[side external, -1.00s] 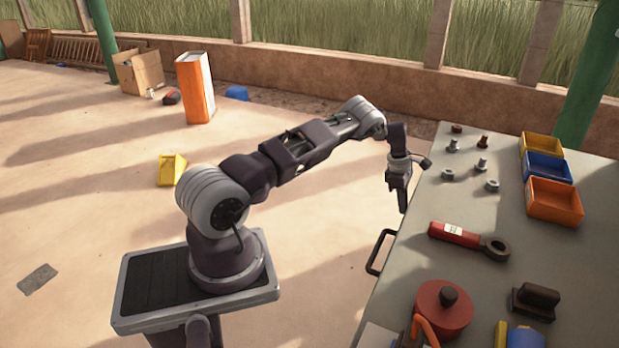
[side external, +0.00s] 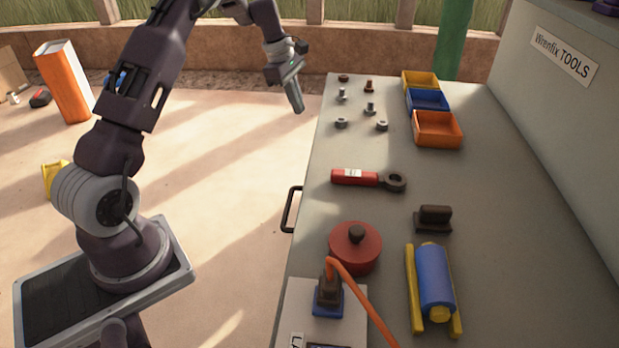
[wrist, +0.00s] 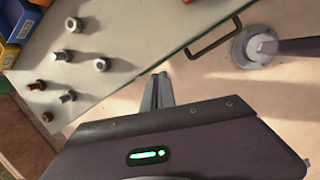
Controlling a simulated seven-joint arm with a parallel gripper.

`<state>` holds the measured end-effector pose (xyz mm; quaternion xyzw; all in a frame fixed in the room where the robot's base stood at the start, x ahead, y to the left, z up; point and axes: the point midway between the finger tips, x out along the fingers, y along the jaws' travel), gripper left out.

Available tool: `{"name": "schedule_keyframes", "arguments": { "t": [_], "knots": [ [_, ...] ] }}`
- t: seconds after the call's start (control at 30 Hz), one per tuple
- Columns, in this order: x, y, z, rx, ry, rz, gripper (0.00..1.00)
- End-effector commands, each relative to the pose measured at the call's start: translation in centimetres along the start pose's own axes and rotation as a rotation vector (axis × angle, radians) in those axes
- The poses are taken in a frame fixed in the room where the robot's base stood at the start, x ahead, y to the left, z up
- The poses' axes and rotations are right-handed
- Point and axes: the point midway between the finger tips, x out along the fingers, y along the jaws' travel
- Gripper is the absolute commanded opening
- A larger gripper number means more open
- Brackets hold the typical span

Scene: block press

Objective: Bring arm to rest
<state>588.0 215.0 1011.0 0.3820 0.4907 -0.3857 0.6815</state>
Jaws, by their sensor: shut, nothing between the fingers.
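My gripper (side external: 297,97) hangs in the air just left of the bench's far left edge, over the floor. It is shut and empty, and its closed fingers (wrist: 157,88) show together in the wrist view. My arm is raised and reaches from its base at the left toward the back of the bench. Nothing touches the gripper.
The grey bench (side external: 340,150) carries several bolts and nuts (side external: 370,109), three bins (side external: 437,130), a red-handled wrench (side external: 355,178), a red round lidded thing (side external: 355,255) and a blue roller (side external: 435,280). A black handle (side external: 290,210) sticks out from its left edge.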

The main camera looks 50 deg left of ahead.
Motion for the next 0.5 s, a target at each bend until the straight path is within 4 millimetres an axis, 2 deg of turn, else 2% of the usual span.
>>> {"name": "schedule_keyframes", "arguments": {
  "t": [0.03, 0.1, 0.17, 0.23, 0.27, 0.3, 0.37, 0.4, 0.5],
  "knots": [
    [-3.9, -1.5, 3.6, 0.142, -0.009, 0.025, 0.00],
    [-8.3, -4.8, 8.0, 0.361, -0.012, 0.047, 0.00],
    [-11.7, -8.5, 11.3, 0.564, -0.006, 0.069, 0.00],
    [-15.0, -13.8, 14.5, 0.819, 0.010, 0.092, 0.00],
    [-16.1, -16.3, 15.5, 0.930, 0.022, 0.103, 0.00],
    [-17.4, -19.7, 16.5, 1.081, 0.042, 0.118, 0.00],
    [-18.6, -24.7, 17.3, 1.303, 0.083, 0.138, 0.00],
    [-18.9, -27.8, 17.4, 1.442, 0.116, 0.148, 0.00],
    [-18.8, -33.7, 16.5, 1.730, 0.206, 0.165, 0.00]
  ]
}}
